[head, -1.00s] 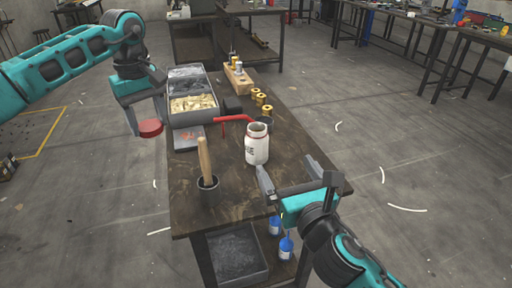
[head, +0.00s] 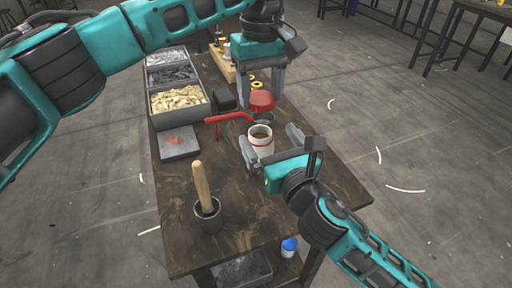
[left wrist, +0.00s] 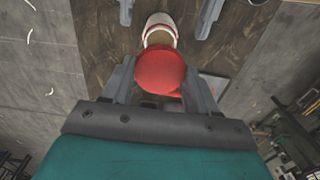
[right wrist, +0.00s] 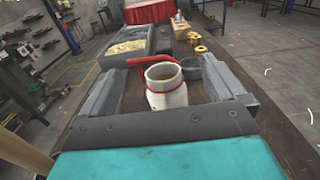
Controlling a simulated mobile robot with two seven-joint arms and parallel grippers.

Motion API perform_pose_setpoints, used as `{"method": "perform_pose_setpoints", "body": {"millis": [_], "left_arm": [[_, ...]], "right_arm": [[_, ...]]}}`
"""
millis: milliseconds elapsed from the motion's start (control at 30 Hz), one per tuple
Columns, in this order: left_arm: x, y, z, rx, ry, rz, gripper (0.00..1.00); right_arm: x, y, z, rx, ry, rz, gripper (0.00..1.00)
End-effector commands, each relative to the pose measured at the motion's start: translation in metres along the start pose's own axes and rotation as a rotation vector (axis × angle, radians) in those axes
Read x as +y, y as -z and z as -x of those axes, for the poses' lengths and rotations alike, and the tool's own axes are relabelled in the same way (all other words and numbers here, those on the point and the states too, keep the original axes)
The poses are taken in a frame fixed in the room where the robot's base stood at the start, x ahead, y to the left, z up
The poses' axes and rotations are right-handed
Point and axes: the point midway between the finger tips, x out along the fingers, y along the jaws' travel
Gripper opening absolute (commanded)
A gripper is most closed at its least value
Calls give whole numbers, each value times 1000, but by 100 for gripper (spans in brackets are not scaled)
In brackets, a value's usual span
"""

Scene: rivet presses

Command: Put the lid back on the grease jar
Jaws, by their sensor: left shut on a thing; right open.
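The grease jar (head: 260,142) is a white jar with a red ring near its open mouth, standing upright on the table. It also shows in the right wrist view (right wrist: 166,92) and in the left wrist view (left wrist: 159,30). The red lid (head: 262,100) is held by my left gripper (head: 262,98), shut on it, above and slightly behind the jar. The lid also shows in the left wrist view (left wrist: 160,70). My right gripper (head: 270,145) is open, with its fingers on either side of the jar; I cannot tell that they touch it.
A red-handled tool (head: 230,117) lies just left of the jar. A grey bin of pale pieces (head: 181,101) stands at the left. A dark pot with a wooden handle (head: 207,208) stands at the front.

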Motion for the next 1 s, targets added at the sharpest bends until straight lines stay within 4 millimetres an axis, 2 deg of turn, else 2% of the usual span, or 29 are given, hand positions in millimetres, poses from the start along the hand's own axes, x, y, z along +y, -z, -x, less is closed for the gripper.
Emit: {"method": "perform_pose_setpoints", "body": {"millis": [367,467,700,900,1000], "left_arm": [[0,0,0,0,-1,0,31],[0,0,0,0,0,0,31],[0,0,0,0,0,1,31],[0,0,0,0,0,1,31],[0,0,0,0,-1,1,31]], "right_arm": [[0,4,0,1,1,-1,97],[0,14,0,2,3,-2,97],[1,57,1,8,3,-5,97],[1,82,0,6,3,-6,97],[0,80,-18,-2,0,0,97]]}}
